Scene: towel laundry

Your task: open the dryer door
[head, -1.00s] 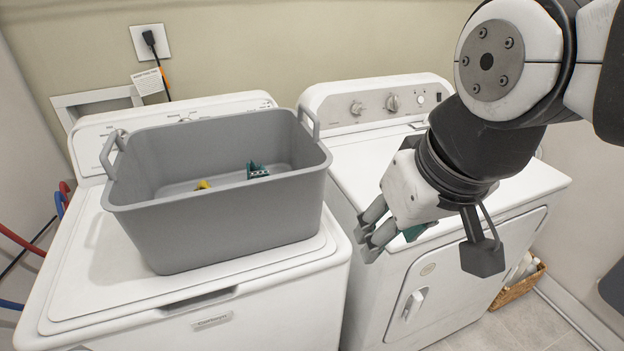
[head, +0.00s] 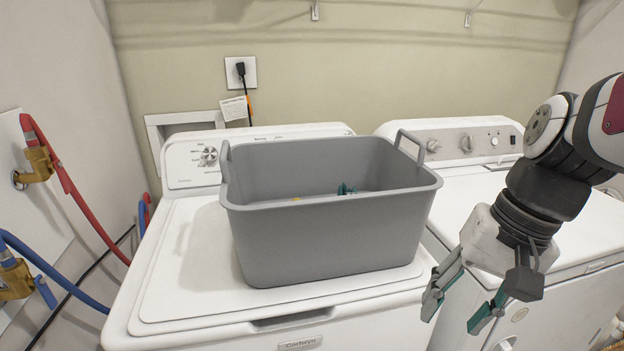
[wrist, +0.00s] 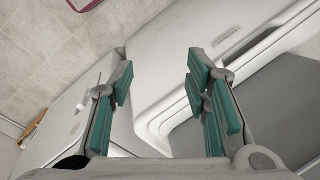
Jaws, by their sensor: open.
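The white dryer (head: 590,215) stands at the right in the head view. Its front door (head: 560,325) looks closed, and its white handle (head: 506,343) shows only partly at the bottom edge. My gripper (head: 457,310) is open and empty, pointing down by the dryer's front left corner, near the gap to the washer. The teal-padded fingers are wide apart in the wrist view (wrist: 160,85), with nothing between them but floor and white machine surfaces. The dryer front (wrist: 80,115) shows to the left there. I see no contact with the handle.
The white washer (head: 170,290) stands left of the dryer, with a large grey basket (head: 325,235) on top holding small yellow and teal items. Red and blue hoses (head: 70,185) run along the left wall. A wicker basket (wrist: 32,128) sits on the tiled floor beyond the dryer.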

